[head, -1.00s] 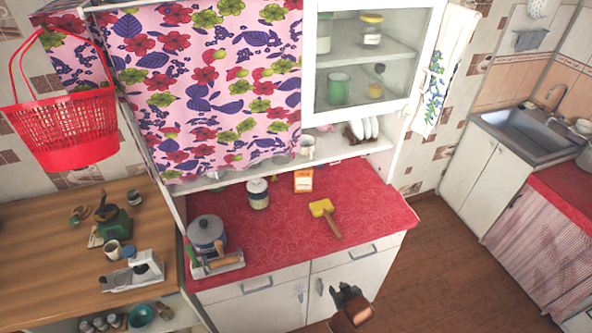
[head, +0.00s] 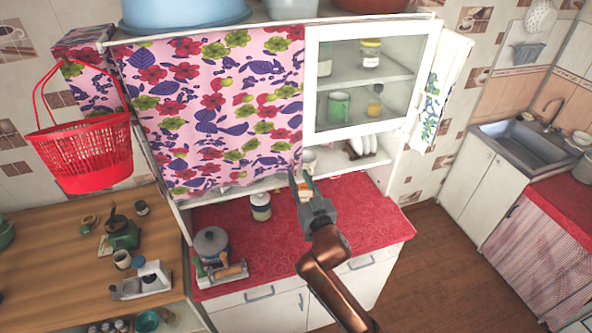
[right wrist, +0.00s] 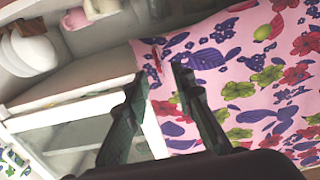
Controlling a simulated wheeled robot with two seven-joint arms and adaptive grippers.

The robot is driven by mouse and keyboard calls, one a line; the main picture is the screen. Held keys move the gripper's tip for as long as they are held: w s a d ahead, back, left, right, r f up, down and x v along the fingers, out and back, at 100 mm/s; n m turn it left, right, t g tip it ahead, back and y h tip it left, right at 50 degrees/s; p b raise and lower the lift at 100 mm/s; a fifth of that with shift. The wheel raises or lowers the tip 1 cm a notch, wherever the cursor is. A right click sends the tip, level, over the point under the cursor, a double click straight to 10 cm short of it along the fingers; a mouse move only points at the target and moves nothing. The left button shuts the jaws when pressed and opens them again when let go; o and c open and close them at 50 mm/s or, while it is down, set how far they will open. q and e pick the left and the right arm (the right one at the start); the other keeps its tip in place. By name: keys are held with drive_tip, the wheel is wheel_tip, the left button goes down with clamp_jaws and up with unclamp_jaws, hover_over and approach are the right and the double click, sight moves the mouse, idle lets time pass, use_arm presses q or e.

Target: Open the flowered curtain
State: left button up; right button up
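The flowered curtain (head: 215,110), pink with red, blue and green print, hangs over the left part of the white cupboard, beside the glass door (head: 365,80). My right gripper (head: 302,180) is at the curtain's lower right corner in the head view. In the right wrist view my right gripper (right wrist: 158,75) is open, its two dark fingers apart. The curtain (right wrist: 245,85) fills the right side there, and its edge shows near and between the fingers. I cannot tell whether a finger touches the cloth. My left gripper is not in view.
A red basket (head: 82,155) hangs left of the curtain. On the red counter (head: 285,240) stand a pot (head: 212,243) and a jar (head: 261,207). White dishes (head: 362,146) stand on the open shelf right of the gripper. A blue basin (head: 185,14) sits on top.

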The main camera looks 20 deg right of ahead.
sight(295, 170)
drive_tip(key=shift+w, duration=2.1)
drive_tip(key=shift+c, duration=0.3)
clamp_jaws()
